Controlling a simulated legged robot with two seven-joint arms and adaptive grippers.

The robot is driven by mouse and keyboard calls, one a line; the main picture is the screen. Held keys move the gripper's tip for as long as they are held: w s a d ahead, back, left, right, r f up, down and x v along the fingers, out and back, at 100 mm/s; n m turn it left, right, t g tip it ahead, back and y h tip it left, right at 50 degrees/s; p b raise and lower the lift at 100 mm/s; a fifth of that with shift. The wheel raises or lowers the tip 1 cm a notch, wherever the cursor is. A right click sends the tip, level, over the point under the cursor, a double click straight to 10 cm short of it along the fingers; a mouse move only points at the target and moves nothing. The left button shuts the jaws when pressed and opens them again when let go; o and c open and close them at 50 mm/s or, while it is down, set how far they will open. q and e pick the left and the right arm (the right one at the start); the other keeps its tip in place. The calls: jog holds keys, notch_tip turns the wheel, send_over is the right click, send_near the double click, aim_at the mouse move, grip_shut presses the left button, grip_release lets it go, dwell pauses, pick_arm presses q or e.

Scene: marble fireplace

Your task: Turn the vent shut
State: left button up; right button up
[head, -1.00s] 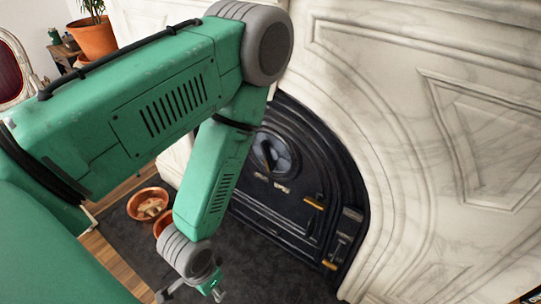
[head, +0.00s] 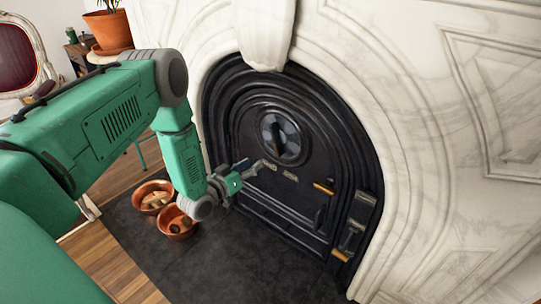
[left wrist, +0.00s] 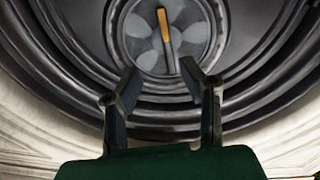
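The round vent (head: 284,137) is a grey disc with dark openings on the black fireplace door (head: 250,185). In the left wrist view the vent (left wrist: 168,32) shows near the top, with a tan upright handle (left wrist: 166,38) across its middle. My left gripper (head: 252,168) is just below and left of the vent in the head view, empty. In the left wrist view the left gripper (left wrist: 160,68) has its fingers apart, pointing toward the vent and short of the handle. My right gripper is not in view.
Two copper bowls, one (head: 152,196) holding pale pieces, stand on the dark hearth (head: 250,255) below my left arm. A white marble surround (head: 430,130) frames the door. Brass-coloured handles (head: 324,188) sit at the door's right. A potted plant (head: 108,28) stands at the back left.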

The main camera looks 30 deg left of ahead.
aim_at(274, 142)
pick_arm(q)
jog(key=shift+t, duration=0.3)
jog(key=w+b, duration=0.1)
jog(key=w, duration=0.3)
jog(key=w+b, duration=0.2)
jog(key=w, duration=0.2)
jog(key=w+b, duration=0.1)
jog(key=w, duration=0.4)
jog(key=shift+a+r, duration=0.1)
jog(key=shift+r, duration=0.25)
jog(key=shift+w+b, duration=0.35)
jog(key=shift+w, duration=0.2)
grip_shut()
